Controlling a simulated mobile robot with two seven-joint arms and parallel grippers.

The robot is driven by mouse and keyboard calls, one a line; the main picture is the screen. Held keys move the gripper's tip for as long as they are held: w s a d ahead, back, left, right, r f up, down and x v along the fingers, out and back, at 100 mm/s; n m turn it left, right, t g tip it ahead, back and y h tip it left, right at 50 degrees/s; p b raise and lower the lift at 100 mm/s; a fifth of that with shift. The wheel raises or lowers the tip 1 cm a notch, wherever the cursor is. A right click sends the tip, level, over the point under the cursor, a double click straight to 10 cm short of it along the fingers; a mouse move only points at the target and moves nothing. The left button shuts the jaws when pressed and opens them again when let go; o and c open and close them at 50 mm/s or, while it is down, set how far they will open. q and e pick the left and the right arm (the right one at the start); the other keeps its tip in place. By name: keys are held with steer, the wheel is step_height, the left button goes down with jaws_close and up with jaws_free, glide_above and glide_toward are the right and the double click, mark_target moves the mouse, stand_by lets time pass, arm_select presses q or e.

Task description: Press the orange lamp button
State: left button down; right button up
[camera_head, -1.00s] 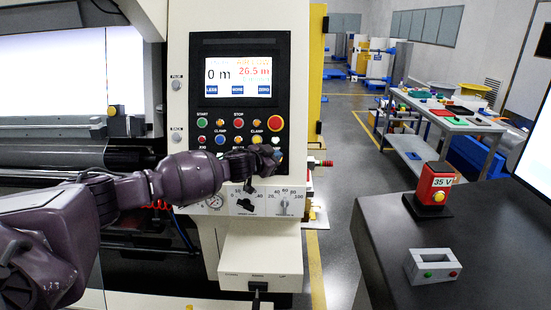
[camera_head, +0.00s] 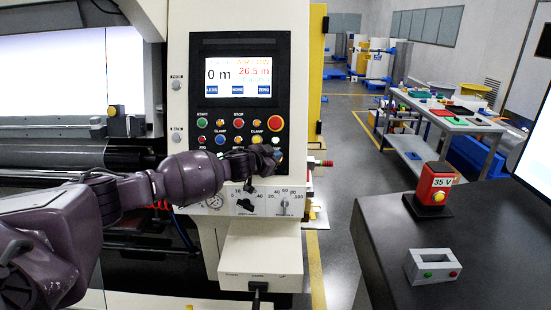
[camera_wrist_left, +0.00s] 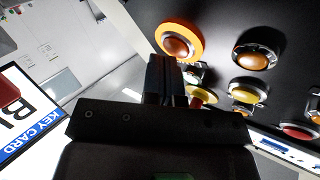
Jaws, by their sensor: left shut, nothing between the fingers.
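The upright control panel (camera_head: 197,60) carries rows of coloured buttons. A small orange button (camera_head: 220,123) sits in its upper row, but I cannot tell for certain which button is the orange lamp. My left gripper (camera_head: 276,157) is at the panel's lower right, just below the button rows. In the left wrist view its fingers (camera_wrist_left: 166,80) are shut and empty. An orange domed button in a metal ring (camera_wrist_left: 255,55) is right of the fingertips. A larger orange-ringed button (camera_wrist_left: 178,42) is just beyond them. Contact cannot be told. My right gripper is not in view.
A screen (camera_head: 237,77) is higher up. Rotary knobs (camera_head: 285,206) sit below the hand.

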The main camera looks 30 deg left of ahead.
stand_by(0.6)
arm_select(q)
steer(key=shift+s+d+r, duration=0.1)
steer(key=shift+s+d, duration=0.05)
steer(key=shift+s, duration=0.1)
steer(key=s+d+r, duration=0.2)
steer(key=s+d, duration=0.1)
steer(key=s, duration=0.1)
steer(key=shift+s, duration=0.4)
stand_by(0.3)
stand_by(0.5)
